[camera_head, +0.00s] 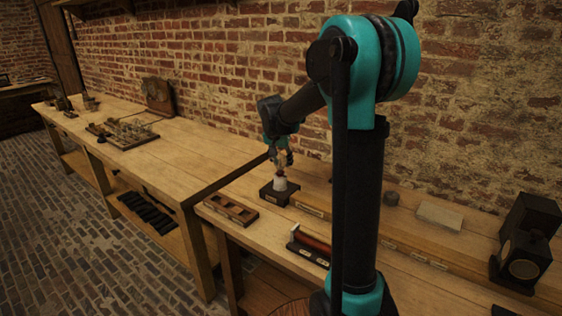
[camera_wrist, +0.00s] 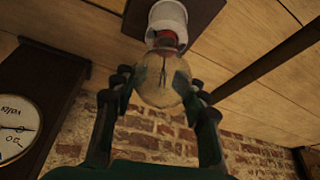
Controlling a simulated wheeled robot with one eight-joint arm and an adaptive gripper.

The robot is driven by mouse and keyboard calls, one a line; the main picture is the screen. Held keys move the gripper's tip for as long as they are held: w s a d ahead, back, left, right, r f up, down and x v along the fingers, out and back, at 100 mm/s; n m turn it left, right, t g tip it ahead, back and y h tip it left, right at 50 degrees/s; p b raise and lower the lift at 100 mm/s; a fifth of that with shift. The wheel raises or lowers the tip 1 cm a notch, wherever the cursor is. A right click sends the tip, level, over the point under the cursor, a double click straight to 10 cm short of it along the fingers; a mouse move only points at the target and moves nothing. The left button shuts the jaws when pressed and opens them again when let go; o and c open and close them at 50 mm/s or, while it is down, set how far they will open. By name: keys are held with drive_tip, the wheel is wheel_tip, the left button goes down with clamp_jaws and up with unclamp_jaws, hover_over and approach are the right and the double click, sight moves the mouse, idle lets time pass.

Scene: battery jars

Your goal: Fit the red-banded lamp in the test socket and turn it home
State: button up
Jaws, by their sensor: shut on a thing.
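The red-banded lamp is a clear glass bulb (camera_wrist: 160,88) with a red band (camera_wrist: 166,39) at its neck. My gripper (camera_wrist: 160,84) is shut on the glass, one finger on each side. The band end is at the mouth of the white test socket (camera_wrist: 167,15), in line with it; how deep the base sits inside is hidden. In the head view my gripper (camera_head: 281,162) is right above the white socket (camera_head: 280,184), which stands on a dark block (camera_head: 272,194) on the bench. The lamp shows there only as a small reddish spot.
A wooden rack with holes (camera_head: 230,209) lies left of the socket. A holder with a red bar (camera_head: 312,242) lies in front. A pale block (camera_head: 439,216) and black boxes (camera_head: 525,242) stand to the right. A round dial (camera_wrist: 15,128) shows in the wrist view. The brick wall is behind.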

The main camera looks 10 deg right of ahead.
drive_tip(key=m, duration=0.2)
drive_tip(key=m+g+h, duration=0.1)
drive_tip(key=m, duration=0.2)
drive_tip(key=shift+s+d+m+g+h, duration=0.25)
drive_tip(key=shift+m+g+h, duration=0.05)
drive_tip(key=shift+m, duration=0.1)
drive_tip(key=o, duration=1.3)
